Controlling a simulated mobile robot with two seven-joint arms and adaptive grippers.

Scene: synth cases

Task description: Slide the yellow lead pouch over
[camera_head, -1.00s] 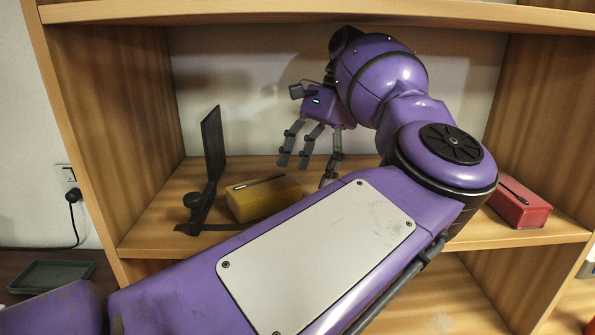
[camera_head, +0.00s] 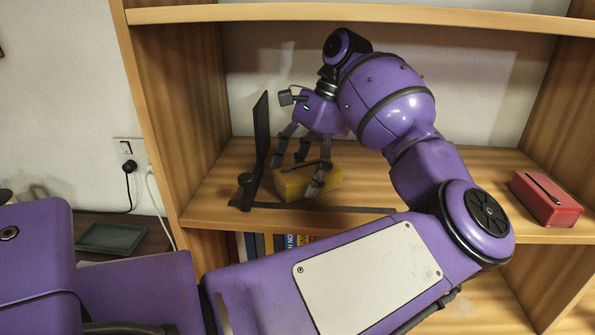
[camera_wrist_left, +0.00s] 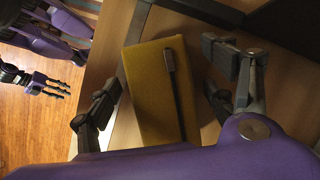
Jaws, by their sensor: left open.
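The yellow lead pouch (camera_head: 296,184), box-like with a dark strip on top, lies on the middle shelf just right of a dark upright plate (camera_head: 262,135). It also shows in the left wrist view (camera_wrist_left: 150,85). My left gripper (camera_head: 303,168) is open and low over the pouch, with fingers on both sides of it. In the left wrist view, the left gripper's fingers (camera_wrist_left: 165,85) flank the pouch with small gaps; contact cannot be told. My right gripper (camera_wrist_left: 48,84) shows small at the left of that view, over the wooden floor, away from the pouch.
A red pouch (camera_head: 546,198) lies at the right end of the shelf (camera_head: 480,170). A dark flat strip (camera_head: 340,208) runs along the shelf's front edge from the plate's foot. Books (camera_head: 290,242) stand below. The upper board (camera_head: 400,14) is close above my arm.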

